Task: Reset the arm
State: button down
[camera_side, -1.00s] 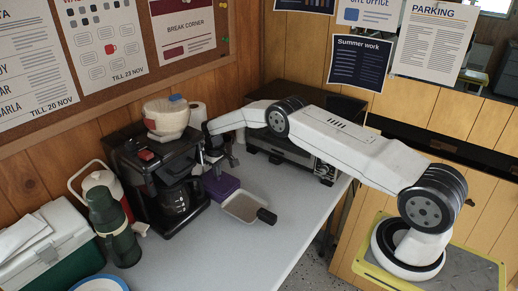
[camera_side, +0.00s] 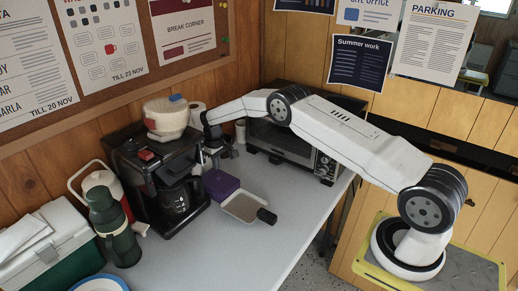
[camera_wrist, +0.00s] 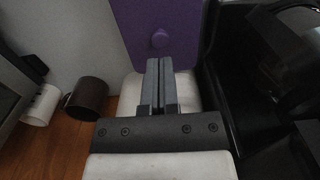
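My gripper (camera_wrist: 158,85) shows in the wrist view with its two grey fingers side by side and pressed together, with nothing visible between them. In the side view my gripper (camera_side: 212,158) hangs beside the black coffee maker (camera_side: 150,165), partly lost against it. A purple box (camera_side: 220,184) sits on the table just below and right of the gripper. The purple box also shows in the wrist view (camera_wrist: 190,25), with a round knob on its face.
A toaster oven (camera_side: 290,145) stands behind my arm. A grey tray with a dark handle (camera_side: 243,207) lies in front. A green flask (camera_side: 113,225) and a cooler (camera_side: 55,240) stand at left. Brown and white mugs (camera_wrist: 88,97) (camera_wrist: 42,104) show in the wrist view.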

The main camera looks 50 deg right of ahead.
jog(key=shift+r, duration=1.75)
jog(key=s+a+r+t, duration=0.1)
jog(key=s+a+r, duration=0.2)
jog(key=s, duration=0.8)
jog(key=s+a+r, duration=0.4)
jog(key=s, duration=0.7)
jog(key=s+a+r+t, duration=0.1)
jog(key=s+a+r, duration=0.3)
jog(key=s, duration=0.7)
jog(key=shift+a+r+t, duration=0.25)
jog(key=shift+a+t, duration=0.05)
